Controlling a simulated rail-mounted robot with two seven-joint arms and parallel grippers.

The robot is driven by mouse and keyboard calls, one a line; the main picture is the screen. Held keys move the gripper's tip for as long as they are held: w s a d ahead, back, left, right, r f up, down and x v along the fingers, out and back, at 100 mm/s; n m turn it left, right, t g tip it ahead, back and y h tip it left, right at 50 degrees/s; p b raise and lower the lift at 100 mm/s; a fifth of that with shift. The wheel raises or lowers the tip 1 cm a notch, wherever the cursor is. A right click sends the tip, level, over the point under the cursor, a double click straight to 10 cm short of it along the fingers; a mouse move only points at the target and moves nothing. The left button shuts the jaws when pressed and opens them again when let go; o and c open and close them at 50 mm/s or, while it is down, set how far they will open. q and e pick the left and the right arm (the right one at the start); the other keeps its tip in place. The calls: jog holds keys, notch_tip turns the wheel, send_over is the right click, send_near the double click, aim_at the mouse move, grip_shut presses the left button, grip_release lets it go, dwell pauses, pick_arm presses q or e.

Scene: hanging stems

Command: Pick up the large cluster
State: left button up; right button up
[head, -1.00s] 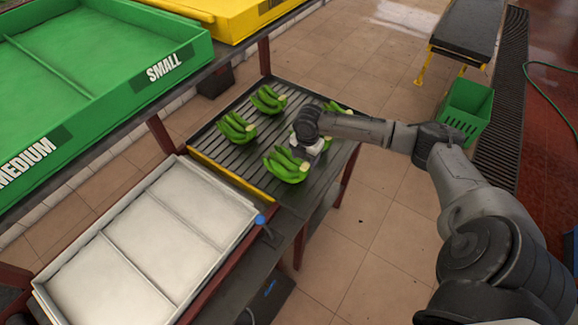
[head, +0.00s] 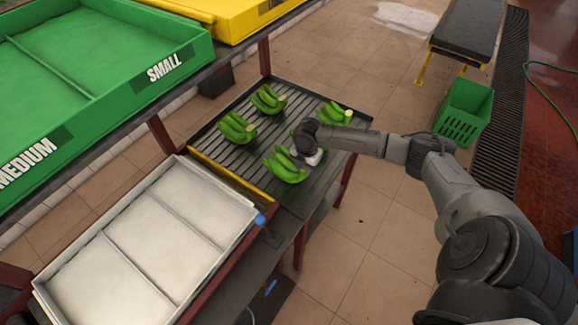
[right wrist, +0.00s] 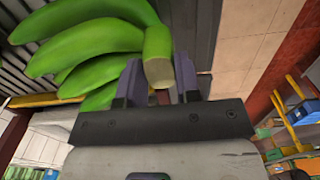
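Several green banana clusters lie on the dark slatted table. The front cluster (head: 285,165) looks about the largest; sizes are hard to compare. My right gripper (head: 312,158) is low at this cluster's right side, its fingertips largely hidden by the wrist in the head view. In the right wrist view, the fingers of the gripper (right wrist: 160,82) stand apart with the cluster's pale cut stem (right wrist: 158,65) between them. The bananas (right wrist: 95,45) spread to the left. Firm contact on the stem does not show. My left gripper is out of view.
Other clusters lie behind left (head: 237,127), at the back (head: 268,98) and at right (head: 334,113). A white three-part tray (head: 145,205) stands front left. Green MEDIUM and SMALL bins (head: 110,95) rise at left. A green crate (head: 463,112) stands at right.

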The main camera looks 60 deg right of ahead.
jog(key=c, duration=0.4)
jog(key=shift+r, duration=0.15)
grip_shut()
